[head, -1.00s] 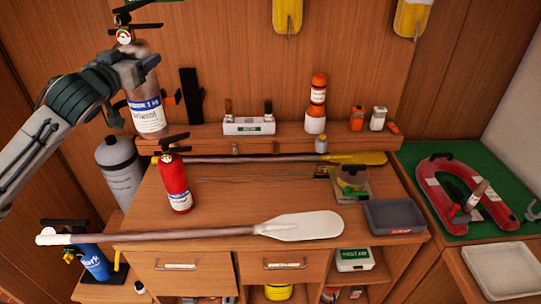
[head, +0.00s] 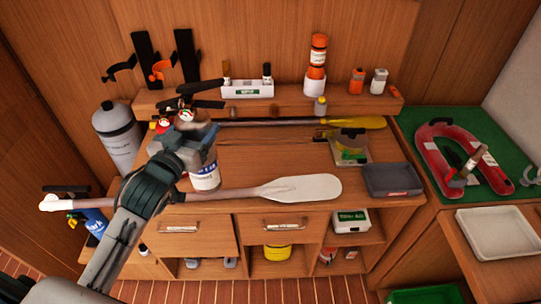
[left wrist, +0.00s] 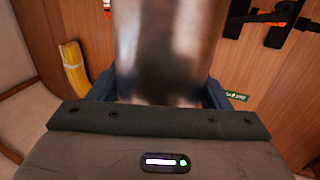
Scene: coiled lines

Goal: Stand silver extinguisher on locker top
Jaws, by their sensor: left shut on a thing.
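The silver extinguisher (head: 206,168), with a white and blue label and a black handle, is held upright in my left gripper (head: 190,143). In the left wrist view its bare metal body (left wrist: 168,50) fills the middle between the jaws. It hangs over the left part of the wooden locker top (head: 262,163). I cannot tell if its base touches the wood. The red extinguisher is mostly hidden behind it and my gripper; a bit of its head (head: 163,125) shows. My right gripper is not in view.
A white-bladed paddle (head: 300,187) lies along the front edge and a yellow one (head: 340,123) at the back. A grey tray (head: 392,180) and a scale-like item (head: 350,146) stand at the right. The middle top is clear. Black wall brackets (head: 146,60) are empty.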

